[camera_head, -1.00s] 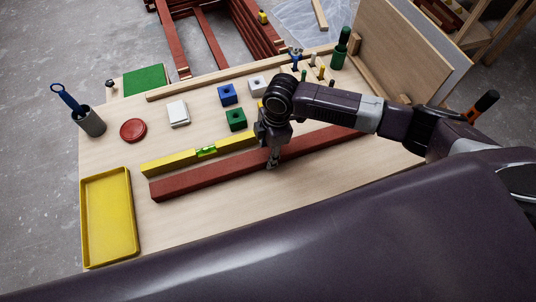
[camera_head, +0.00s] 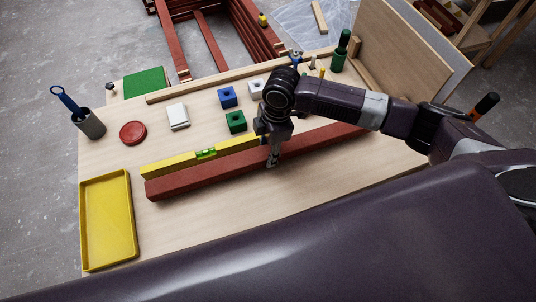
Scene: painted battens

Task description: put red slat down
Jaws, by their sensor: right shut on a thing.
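The red slat (camera_head: 208,178) is a long painted batten lying lengthwise over the workbench, just in front of the yellow spirit level (camera_head: 180,164). My right gripper (camera_head: 272,161) is shut on the slat near its middle, with a fingertip showing on the near side. The far finger is hidden behind the slat and wrist. The slat is at or very close to the bench top; I cannot tell whether it touches. My left gripper is not in view.
A yellow tray (camera_head: 107,220) lies at the bench's left front. A grey cup (camera_head: 91,124), red disc (camera_head: 133,132), white block (camera_head: 178,116), blue block (camera_head: 228,97) and green block (camera_head: 236,121) stand behind the level. The bench top (camera_head: 190,222) in front of the slat is clear.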

